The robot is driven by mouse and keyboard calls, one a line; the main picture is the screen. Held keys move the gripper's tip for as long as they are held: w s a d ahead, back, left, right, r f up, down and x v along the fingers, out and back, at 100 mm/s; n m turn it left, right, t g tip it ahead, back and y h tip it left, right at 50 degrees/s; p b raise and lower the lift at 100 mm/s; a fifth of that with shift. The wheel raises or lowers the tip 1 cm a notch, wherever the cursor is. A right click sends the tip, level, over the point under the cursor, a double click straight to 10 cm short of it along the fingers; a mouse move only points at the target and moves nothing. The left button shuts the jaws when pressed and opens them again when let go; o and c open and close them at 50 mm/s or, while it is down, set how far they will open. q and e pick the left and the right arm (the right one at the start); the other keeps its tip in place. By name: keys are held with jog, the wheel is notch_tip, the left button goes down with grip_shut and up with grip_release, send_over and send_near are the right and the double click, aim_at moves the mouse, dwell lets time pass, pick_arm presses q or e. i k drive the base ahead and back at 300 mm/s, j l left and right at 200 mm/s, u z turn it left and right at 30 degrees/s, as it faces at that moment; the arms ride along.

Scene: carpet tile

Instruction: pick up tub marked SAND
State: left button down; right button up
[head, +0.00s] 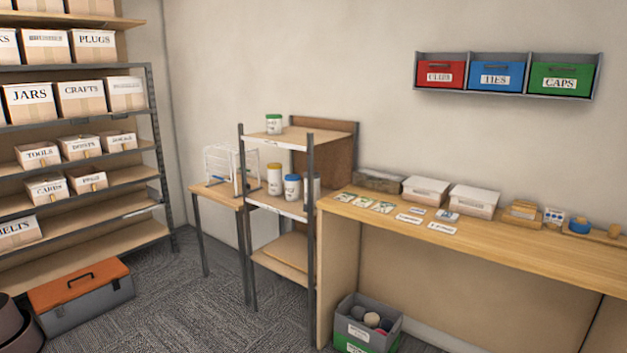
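Several tubs stand on the narrow open shelf unit in the middle of the head view. A white tub with a green lid (274,124) is on its top board. A tub with a yellow lid (274,179) and a white tub with a blue lid (292,187) stand upright on the board below. A greyish tub (314,186) beside them is partly hidden by the front post. The tub labels are too small to read, so I cannot tell which is marked SAND. Neither of my grippers is in view.
A long wooden counter (520,248) with boxes and cards runs right. A green-and-grey crate (366,325) stands on the floor below it. A grey toolbox with an orange lid (80,296) sits by the left rack (157,140). Carpet (190,305) between them is clear.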

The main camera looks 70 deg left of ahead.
aim_at(276, 179)
jog(key=u, duration=2.55)
jog(key=i, duration=0.5)
jog(key=i+j+u, duration=0.1)
jog(key=i+u, duration=0.25)
jog(key=i, duration=0.25)
jog(key=i+u, duration=0.4)
jog(key=i, duration=0.2)
jog(key=i+l+u, duration=0.35)
jog(key=i, duration=0.2)
jog(key=j, duration=0.1)
